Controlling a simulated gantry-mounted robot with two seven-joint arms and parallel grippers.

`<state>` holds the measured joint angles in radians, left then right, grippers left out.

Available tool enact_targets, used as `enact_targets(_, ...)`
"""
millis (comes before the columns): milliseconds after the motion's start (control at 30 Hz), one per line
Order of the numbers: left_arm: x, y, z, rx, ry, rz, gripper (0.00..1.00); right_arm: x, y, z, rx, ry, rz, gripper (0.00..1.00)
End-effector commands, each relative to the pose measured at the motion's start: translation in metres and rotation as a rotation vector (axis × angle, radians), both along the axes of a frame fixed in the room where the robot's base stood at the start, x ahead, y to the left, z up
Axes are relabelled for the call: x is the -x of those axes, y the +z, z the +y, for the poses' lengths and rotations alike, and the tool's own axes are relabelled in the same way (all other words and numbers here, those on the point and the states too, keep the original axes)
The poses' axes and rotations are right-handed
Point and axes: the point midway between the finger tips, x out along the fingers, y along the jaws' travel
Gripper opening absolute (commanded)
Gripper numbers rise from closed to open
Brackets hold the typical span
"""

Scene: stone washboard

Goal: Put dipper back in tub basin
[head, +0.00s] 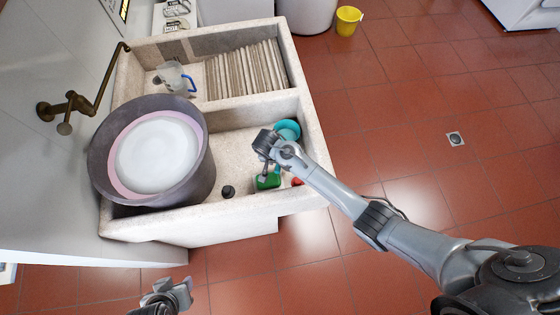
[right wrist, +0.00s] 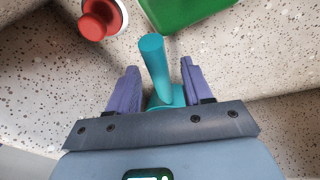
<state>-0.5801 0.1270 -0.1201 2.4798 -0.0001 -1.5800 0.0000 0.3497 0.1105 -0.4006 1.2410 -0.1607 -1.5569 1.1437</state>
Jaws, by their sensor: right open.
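The teal dipper (head: 288,130) is in the right compartment of the stone washboard sink, beside my right gripper. Its handle shows in the right wrist view (right wrist: 154,62), between the two purple fingers. My right gripper (right wrist: 159,68) is open, with gaps on both sides of the handle; it also shows in the head view (head: 265,146). Part of the dipper is hidden behind the gripper body. The large dark tub basin (head: 197,188) with a pink inner rim and pale contents stands at the sink's left. My left gripper (head: 166,294) is low at the picture's bottom, away from everything.
A green bottle (head: 268,181) and a red-topped item (head: 297,182) are close below my right gripper; both also show in the right wrist view. A small black object (head: 228,191) lies near the tub.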

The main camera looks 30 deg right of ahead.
Motion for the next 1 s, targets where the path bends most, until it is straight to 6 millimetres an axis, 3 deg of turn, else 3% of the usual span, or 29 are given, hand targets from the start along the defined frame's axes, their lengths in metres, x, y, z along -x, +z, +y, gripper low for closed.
enact_targets(200,0.000,0.011,-0.001,0.007,0.004,0.000,0.43,0.002,0.043,0.010,-0.001,0.000,-0.002,0.50)
enact_targets(433,0.000,0.016,-0.003,0.013,0.008,0.000,0.43,0.003,0.074,0.017,-0.001,0.000,-0.002,0.50)
enact_targets(633,0.000,0.018,-0.003,0.012,0.009,0.000,0.43,0.004,0.085,0.020,-0.001,0.000,-0.001,0.50)
enact_targets(1000,0.000,0.017,0.000,0.002,0.002,-0.001,0.43,0.004,0.086,0.020,-0.001,0.000,0.001,0.50)
